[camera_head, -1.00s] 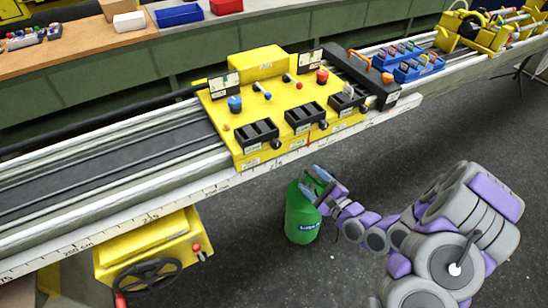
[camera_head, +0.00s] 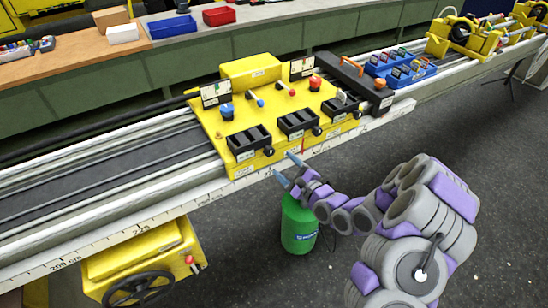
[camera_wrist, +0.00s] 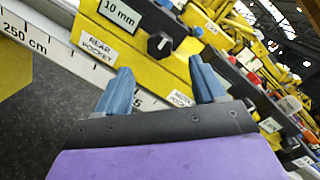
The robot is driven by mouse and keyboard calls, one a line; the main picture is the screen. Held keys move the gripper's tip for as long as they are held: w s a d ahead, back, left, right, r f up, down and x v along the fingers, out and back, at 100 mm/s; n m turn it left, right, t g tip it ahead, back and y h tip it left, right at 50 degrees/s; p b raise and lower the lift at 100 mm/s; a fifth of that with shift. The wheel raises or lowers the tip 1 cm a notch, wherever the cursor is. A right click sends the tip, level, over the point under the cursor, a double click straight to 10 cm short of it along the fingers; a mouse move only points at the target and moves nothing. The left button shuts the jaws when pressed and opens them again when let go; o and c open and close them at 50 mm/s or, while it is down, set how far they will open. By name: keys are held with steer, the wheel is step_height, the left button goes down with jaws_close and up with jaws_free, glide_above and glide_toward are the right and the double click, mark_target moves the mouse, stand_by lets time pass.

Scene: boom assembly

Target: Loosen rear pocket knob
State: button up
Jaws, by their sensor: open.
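The rear pocket knob (camera_wrist: 159,44) is small and black with a pale mark. It shows in the wrist view beside the "REAR POCKET" label (camera_wrist: 97,47) and a "10 mm" label. In the head view the knob (camera_head: 268,151) sits at the front right of the leftmost black pocket (camera_head: 248,140) on the yellow carriage (camera_head: 216,121). My gripper (camera_head: 286,167) is open and empty, with blue fingers, just in front of and below the carriage's front edge. In the wrist view the knob lies beyond and between the fingertips (camera_wrist: 160,75), apart from them.
Two more black pockets with knobs stand to the right on the carriage. A white scale rail (camera_head: 130,220) runs along the front. A green canister (camera_head: 299,228) stands below my gripper. A yellow handwheel unit (camera_head: 140,265) hangs at lower left.

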mark_target(271, 154)
steer(key=b+x, duration=0.1)
steer(key=x, duration=0.4)
steer(key=shift+w+a, duration=0.1)
steer(key=shift+a, duration=0.2)
steer(key=shift+w+a, duration=0.35)
steer(key=shift+w, duration=0.15)
steer(key=c, duration=1.1)
steer(key=shift+o, duration=0.2)
